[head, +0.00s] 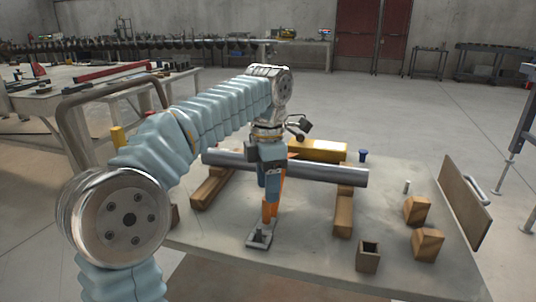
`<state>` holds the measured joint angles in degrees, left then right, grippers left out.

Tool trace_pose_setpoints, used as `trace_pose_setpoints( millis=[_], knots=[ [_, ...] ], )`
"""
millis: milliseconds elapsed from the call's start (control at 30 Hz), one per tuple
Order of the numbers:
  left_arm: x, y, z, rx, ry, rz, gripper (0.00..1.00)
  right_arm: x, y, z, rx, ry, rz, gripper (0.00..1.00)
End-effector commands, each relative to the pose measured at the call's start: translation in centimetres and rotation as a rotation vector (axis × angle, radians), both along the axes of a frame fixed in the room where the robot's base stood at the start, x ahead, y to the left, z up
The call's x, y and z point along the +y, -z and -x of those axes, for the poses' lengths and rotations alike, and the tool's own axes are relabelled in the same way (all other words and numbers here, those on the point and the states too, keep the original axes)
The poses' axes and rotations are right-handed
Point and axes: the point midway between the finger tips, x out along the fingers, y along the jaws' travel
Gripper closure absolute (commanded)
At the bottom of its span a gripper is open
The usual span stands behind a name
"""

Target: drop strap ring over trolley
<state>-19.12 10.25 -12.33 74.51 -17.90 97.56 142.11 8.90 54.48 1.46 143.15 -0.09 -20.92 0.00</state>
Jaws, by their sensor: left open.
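My left gripper (268,213) reaches down in front of a grey metal tube (325,171), its orange fingers pointing down. It is open, and I see nothing held in it. Its fingertips are close above a small grey metal plate with a short upright post (259,239) near the table's front edge; I cannot tell whether they touch. The tube lies across two wooden beams (343,212), partly hidden behind my gripper. I cannot clearly make out a strap ring, or tell which thing is the trolley. My right gripper is not in view.
The grey table (305,245) also carries a yellow block (318,151), a blue knob (363,155), wooden blocks (427,244) and a hollow square block (368,257). A brown board with a handle (465,201) stands at its right edge. A tubular frame (69,127) is behind my left arm.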

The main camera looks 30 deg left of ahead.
Motion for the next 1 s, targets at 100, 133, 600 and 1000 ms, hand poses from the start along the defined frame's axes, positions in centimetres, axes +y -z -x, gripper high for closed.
trace_pose_setpoints(
  millis=[100, 133, 600, 1000],
  knots=[
    [0.0, -3.2, -0.1, -0.001, 0.0, 0.0, 0.49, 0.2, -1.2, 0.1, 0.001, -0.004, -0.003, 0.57],
    [0.0, -3.8, -0.1, -0.001, 0.0, 0.0, 0.49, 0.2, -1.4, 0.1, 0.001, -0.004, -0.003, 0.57],
    [0.0, -6.5, 0.0, 0.001, 0.001, 0.0, 0.49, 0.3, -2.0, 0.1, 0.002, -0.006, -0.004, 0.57],
    [0.0, -6.4, 0.0, 0.001, 0.0, 0.0, 0.49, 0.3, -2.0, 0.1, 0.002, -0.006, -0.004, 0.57]
  ],
)
